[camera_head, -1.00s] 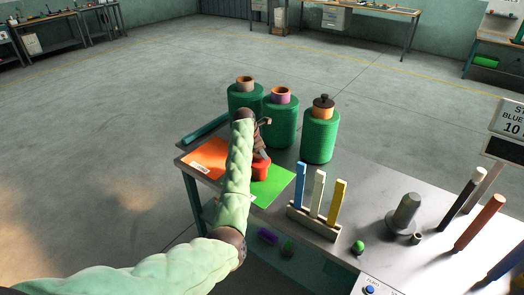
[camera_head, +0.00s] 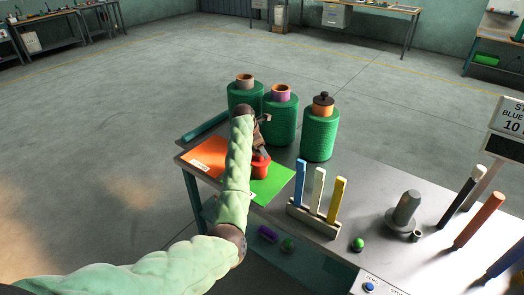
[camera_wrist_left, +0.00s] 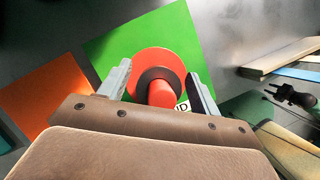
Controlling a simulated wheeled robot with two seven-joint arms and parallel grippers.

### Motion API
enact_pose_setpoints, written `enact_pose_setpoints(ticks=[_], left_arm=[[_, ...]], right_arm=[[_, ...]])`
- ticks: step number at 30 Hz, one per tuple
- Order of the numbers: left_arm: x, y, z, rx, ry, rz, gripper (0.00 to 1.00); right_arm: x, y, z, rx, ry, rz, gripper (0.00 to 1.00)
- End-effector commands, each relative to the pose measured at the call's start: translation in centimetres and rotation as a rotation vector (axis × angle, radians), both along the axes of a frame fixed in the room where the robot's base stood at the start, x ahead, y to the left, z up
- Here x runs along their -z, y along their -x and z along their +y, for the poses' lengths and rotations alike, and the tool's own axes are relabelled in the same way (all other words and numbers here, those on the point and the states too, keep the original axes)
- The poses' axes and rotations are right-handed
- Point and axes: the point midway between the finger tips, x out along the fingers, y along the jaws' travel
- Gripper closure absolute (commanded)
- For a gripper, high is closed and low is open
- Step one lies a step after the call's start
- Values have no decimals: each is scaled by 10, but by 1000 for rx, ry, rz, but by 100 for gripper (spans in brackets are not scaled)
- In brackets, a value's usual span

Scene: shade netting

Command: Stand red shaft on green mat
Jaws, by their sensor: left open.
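The red shaft (camera_head: 261,166) stands upright on its wide round base on the green mat (camera_head: 273,186), near the side that borders the orange mat. In the left wrist view the red shaft (camera_wrist_left: 160,92) points up toward the camera, with a dark ring around its foot. The green mat (camera_wrist_left: 117,45) shows around the base. My left gripper (camera_wrist_left: 159,74) is open, its two fingers on either side of the shaft with gaps showing. In the head view the left gripper (camera_head: 262,150) is just above the shaft, partly hidden by my arm. My right gripper is not in view.
The orange mat (camera_head: 205,157) lies to the left. Several green spools (camera_head: 320,136) stand behind. A rack with blue, white and yellow bars (camera_head: 312,217) is to the right, then a grey shaft (camera_head: 405,211) and a green ball (camera_head: 358,244). Bare table lies between them.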

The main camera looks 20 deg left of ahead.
Motion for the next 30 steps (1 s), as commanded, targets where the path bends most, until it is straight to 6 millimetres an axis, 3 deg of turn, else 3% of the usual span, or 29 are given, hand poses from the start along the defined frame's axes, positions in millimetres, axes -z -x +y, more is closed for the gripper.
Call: enact_pose_setpoints(ticks=[12,18,26,30], left_arm=[[-69,16,24,-1,0,-2,37],[-95,21,32,-1,0,-2,37],[-103,25,35,1,-1,-1,37],[-87,34,38,37,-34,-26,37]], right_arm=[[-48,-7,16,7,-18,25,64],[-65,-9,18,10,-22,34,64],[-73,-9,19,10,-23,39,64],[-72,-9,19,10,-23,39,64]])
